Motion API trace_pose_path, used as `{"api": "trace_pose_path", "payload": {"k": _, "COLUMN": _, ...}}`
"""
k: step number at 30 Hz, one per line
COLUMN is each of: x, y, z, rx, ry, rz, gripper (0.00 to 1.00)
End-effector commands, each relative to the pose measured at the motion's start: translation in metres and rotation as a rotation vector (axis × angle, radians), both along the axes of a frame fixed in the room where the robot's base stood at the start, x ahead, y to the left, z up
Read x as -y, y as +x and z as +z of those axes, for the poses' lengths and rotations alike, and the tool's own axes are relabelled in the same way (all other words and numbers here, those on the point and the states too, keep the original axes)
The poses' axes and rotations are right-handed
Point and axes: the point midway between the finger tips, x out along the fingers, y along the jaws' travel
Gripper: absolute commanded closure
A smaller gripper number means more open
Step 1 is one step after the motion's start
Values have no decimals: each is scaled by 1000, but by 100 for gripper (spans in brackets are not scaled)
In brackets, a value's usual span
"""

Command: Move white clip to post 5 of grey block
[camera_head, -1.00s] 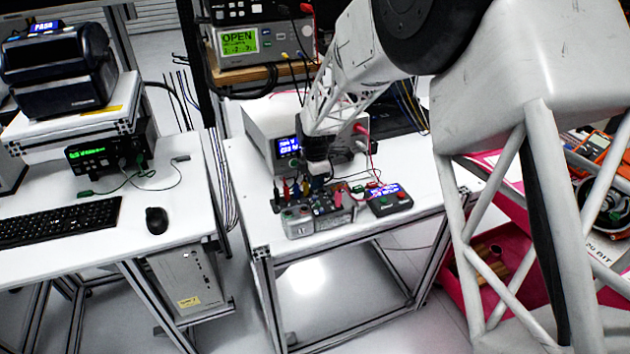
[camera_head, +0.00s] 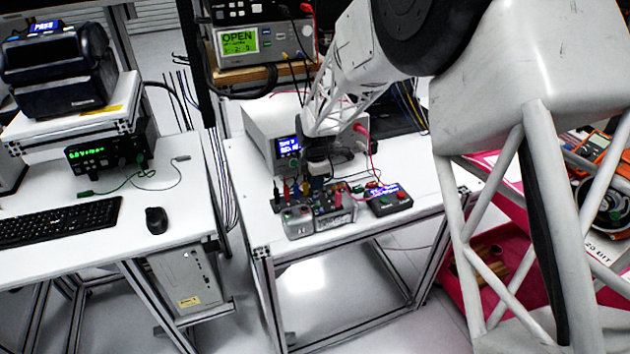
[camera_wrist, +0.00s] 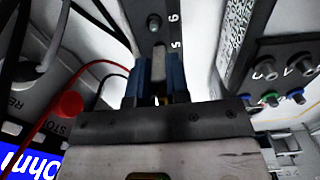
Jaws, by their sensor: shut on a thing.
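My gripper (camera_wrist: 159,88) shows in the wrist view as two blue fingers. It is shut on the white clip (camera_wrist: 158,64), a pale narrow piece between the fingers. The grey block (camera_wrist: 166,28) is a dark grey strip just beyond the fingertips, with the numbers 6 and 5 printed on it and a round post beside the 6. The clip is in line with the strip near the 5. The post at 5 is hidden, and I cannot tell whether the clip touches it. In the head view my gripper (camera_head: 318,176) is low over the bench, and the clip is too small to make out.
A grey box with coloured connectors (camera_head: 322,217) stands in front of my gripper. A dark box with a blue display (camera_head: 389,199) stands to its right, with a red lead. Loose wires run close to the fingers. The bench's front left is clear.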

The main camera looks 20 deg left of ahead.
Motion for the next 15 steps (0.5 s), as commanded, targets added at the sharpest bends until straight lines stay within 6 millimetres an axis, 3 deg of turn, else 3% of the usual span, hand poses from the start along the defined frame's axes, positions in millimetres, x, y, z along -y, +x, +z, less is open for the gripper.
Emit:
{"api": "trace_pose_path", "payload": {"k": 6, "x": 0, "y": 0, "z": -1, "rx": 0, "ry": 0, "rz": 0, "gripper": 100}}
{"api": "trace_pose_path", "payload": {"k": 7, "x": 0, "y": 0, "z": -1, "rx": 0, "ry": 0, "rz": 0, "gripper": 82}}
{"api": "trace_pose_path", "payload": {"k": 12, "x": 0, "y": 0, "z": -1, "rx": 0, "ry": 0, "rz": 0, "gripper": 56}}
{"api": "trace_pose_path", "payload": {"k": 15, "x": 0, "y": 0, "z": -1, "rx": 0, "ry": 0, "rz": 0, "gripper": 54}}
